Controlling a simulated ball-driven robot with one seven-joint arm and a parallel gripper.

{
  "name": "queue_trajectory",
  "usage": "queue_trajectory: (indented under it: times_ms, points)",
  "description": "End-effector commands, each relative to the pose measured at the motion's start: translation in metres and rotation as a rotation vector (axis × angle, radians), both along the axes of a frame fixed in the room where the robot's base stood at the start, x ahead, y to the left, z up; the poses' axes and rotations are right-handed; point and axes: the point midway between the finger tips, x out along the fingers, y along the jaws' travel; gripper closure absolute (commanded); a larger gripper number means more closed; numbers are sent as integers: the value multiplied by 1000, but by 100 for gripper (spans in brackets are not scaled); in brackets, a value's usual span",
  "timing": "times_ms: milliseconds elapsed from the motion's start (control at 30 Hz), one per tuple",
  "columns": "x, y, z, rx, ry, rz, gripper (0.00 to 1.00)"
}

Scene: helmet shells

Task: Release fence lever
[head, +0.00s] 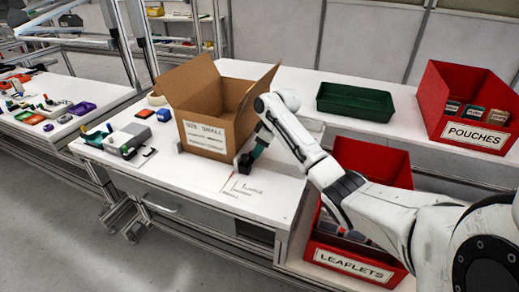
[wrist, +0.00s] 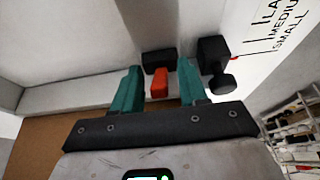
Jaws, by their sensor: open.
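An orange lever (wrist: 159,84) on a black block (wrist: 157,56) shows in the wrist view, with its end between my teal fingertips. My gripper (wrist: 160,80) is open, with one finger on each side of the lever; I cannot tell whether either touches it. In the head view, my gripper (head: 249,157) is low beside the right side of the cardboard box (head: 207,137), which is labelled "SIZE SMALL". The lever cannot be made out in the head view. A black block with a round knob (wrist: 222,84) sits right of the lever.
Size lines (head: 243,188) are printed on the table in front of my gripper. A red leaflets bin (head: 362,265) stands right of the table. A green tray (head: 355,102) and a red pouches bin (head: 473,134) are behind. Tools (head: 127,140) lie left of the box.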

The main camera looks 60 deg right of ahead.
Motion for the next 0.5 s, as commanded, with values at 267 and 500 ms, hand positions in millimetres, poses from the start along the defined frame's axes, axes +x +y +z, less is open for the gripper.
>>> queue_trajectory:
  times_ms: [267,500]
  points:
    - [2,0,-6,-1,0,0,57]
    - [2,0,-5,-1,0,0,70]
